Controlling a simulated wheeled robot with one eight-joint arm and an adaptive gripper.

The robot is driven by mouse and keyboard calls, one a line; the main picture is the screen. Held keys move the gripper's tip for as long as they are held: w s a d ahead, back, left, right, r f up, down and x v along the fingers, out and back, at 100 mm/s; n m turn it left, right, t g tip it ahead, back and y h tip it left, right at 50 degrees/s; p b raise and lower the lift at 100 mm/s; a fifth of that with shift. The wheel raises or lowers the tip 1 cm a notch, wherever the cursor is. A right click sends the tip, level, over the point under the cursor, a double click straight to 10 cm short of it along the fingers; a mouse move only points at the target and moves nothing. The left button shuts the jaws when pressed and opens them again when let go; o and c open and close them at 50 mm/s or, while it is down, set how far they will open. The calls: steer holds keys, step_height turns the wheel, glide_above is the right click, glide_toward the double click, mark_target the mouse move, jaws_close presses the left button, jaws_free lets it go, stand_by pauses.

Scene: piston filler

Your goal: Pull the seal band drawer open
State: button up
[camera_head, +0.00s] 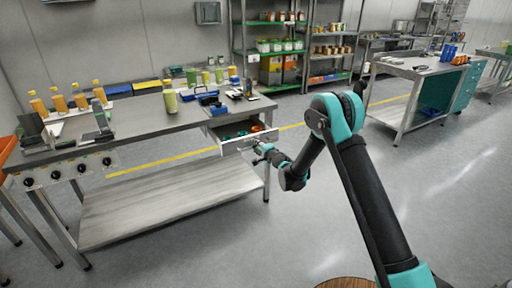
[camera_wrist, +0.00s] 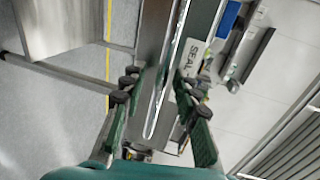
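The seal band drawer (camera_head: 250,142) is a light drawer under the right end of the long steel workbench. It stands pulled out, with teal and orange items visible inside. In the wrist view its white label reading "SEAL" (camera_wrist: 190,62) shows beside a long silver handle bar (camera_wrist: 160,100). My gripper (camera_head: 262,150) is at the drawer front. In the wrist view my gripper (camera_wrist: 158,84) has its two dark fingers apart, one on each side of the bar, with gaps visible. Contact with the bar is not clear.
A lower shelf (camera_head: 170,200) is bare. Stocked racks (camera_head: 270,50) stand behind. Another bench (camera_head: 410,70) is at the right. The floor between is clear.

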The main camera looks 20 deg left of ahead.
steer(key=v, duration=1.2)
steer(key=s+d+r+n+g+h, duration=0.1)
steer(key=s+d+r+n+h, duration=0.15)
steer(key=d, duration=0.65)
steer(key=s+d+r+n+h, duration=0.1)
steer(key=s+d+r, duration=0.2)
steer(key=d, duration=0.5)
steer(key=s+d+r+n+g+h, duration=0.1)
steer(key=s+d+r+n+h, duration=0.15)
steer(key=d, duration=0.65)
steer(key=s+d+f+n+g+h, duration=0.1)
steer(key=s+d+f+g+h, duration=0.1)
steer(key=s+d, duration=0.9)
steer(key=s+d+f+n+g+h, duration=0.1)
steer(key=s+d+h, duration=0.3)
steer(key=s+d, duration=0.8)
steer(key=shift+s+d+f+g, duration=0.3)
steer(key=shift+s+f+g, duration=0.1)
steer(key=shift+s+f, duration=0.55)
